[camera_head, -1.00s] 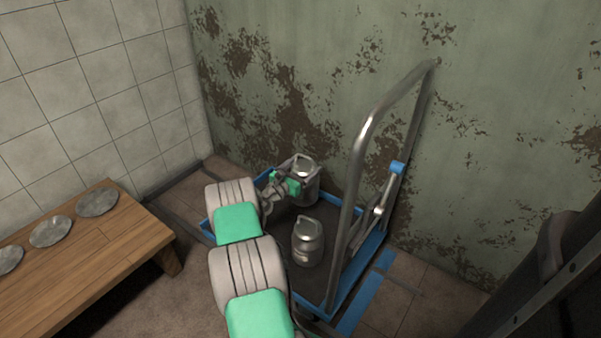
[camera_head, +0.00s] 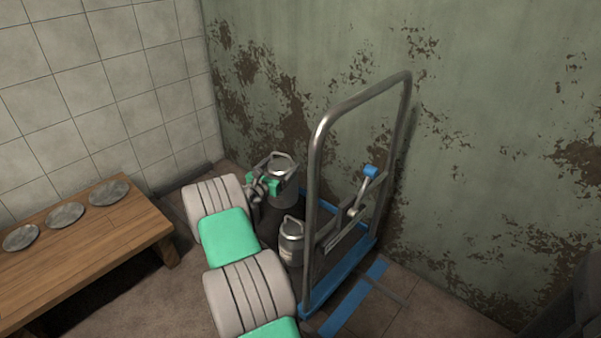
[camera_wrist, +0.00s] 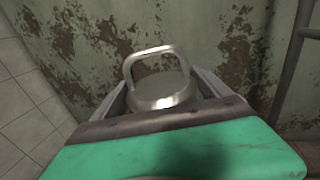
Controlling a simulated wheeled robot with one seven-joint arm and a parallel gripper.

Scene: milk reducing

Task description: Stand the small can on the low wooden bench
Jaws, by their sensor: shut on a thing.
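Two grey metal cans with top handles are at the blue-edged trolley (camera_head: 341,279). My gripper (camera_head: 268,183) is shut on the rear can (camera_head: 283,188), near the painted wall. In the wrist view the held can's (camera_wrist: 160,92) rim and raised loop handle show between the jaws, and its body is hidden. It looks upright; whether its base touches the trolley deck cannot be told. The other can (camera_head: 291,244) stands on the deck nearer the camera, partly behind my arm. The low wooden bench (camera_head: 90,238) is at the left.
Three round metal discs (camera_head: 109,192) lie in a row along the bench's back edge; its front part is bare. The trolley's tall metal handle (camera_head: 318,180) rises right of the cans. A tiled wall (camera_head: 110,90) and a peeling green wall (camera_head: 480,130) close the corner.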

